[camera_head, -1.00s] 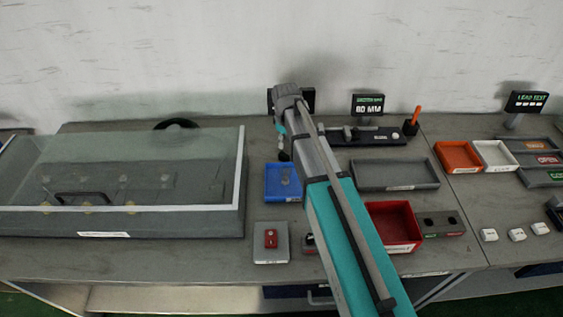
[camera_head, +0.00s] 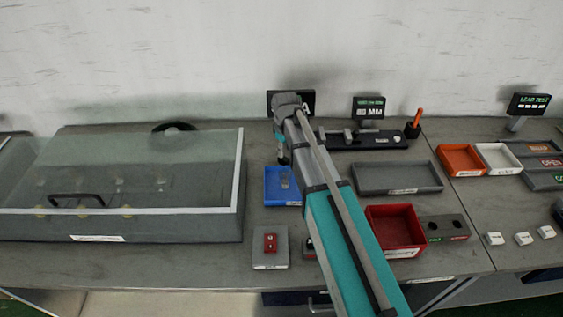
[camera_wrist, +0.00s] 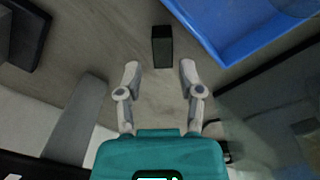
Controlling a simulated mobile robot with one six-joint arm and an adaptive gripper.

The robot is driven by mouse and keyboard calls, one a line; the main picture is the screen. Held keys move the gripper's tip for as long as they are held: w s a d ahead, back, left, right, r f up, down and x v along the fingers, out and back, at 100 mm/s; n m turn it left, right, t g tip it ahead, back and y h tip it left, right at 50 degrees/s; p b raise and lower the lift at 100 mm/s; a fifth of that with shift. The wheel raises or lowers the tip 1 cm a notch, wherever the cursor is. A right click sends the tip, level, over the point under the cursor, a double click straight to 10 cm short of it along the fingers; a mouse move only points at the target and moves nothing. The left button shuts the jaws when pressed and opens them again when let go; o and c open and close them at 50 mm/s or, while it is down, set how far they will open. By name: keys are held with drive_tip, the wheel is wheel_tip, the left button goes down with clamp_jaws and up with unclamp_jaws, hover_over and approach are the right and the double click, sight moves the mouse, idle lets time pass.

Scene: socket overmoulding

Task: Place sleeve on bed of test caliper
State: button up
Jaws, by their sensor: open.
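The test caliper (camera_head: 376,141) is a long dark bed with fittings at the back of the bench, in front of a small screen reading MM (camera_head: 369,108). My gripper (camera_wrist: 160,70) is open, its fingers apart. It shows in the head view (camera_head: 283,158) just behind the blue tray, left of the caliper. A small black block (camera_wrist: 162,47) is on the bench just past the fingertips in the wrist view, apart from both fingers. I cannot tell whether this block is the sleeve. No sleeve can be made out between the fingers or on the caliper.
The blue tray (camera_head: 270,200) holds a grey piece and lies close to my gripper. A grey tray (camera_head: 398,190) and a red bin (camera_head: 402,251) are to the right. A glass-lidded case (camera_head: 150,238) fills the left. A black sign (camera_head: 308,99) stands behind my arm.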

sight(285, 158)
drive_tip(key=shift+s+f+b, duration=0.15)
drive_tip(key=shift+f+b, duration=2.1)
drive_tip(key=shift+f, duration=0.2)
clamp_jaws()
drive_tip(key=shift+r, duration=0.25)
wheel_tip(285, 158, up, 2)
drive_tip(key=shift+r+p, duration=0.1)
drive_tip(key=shift+p, duration=1.15)
drive_tip(key=s+d+r+p, duration=0.3)
drive_tip(key=s+r+p, duration=0.7)
drive_tip(key=s, duration=0.3)
drive_tip(key=shift+s+r, duration=0.2)
drive_tip(key=shift+s, duration=0.15)
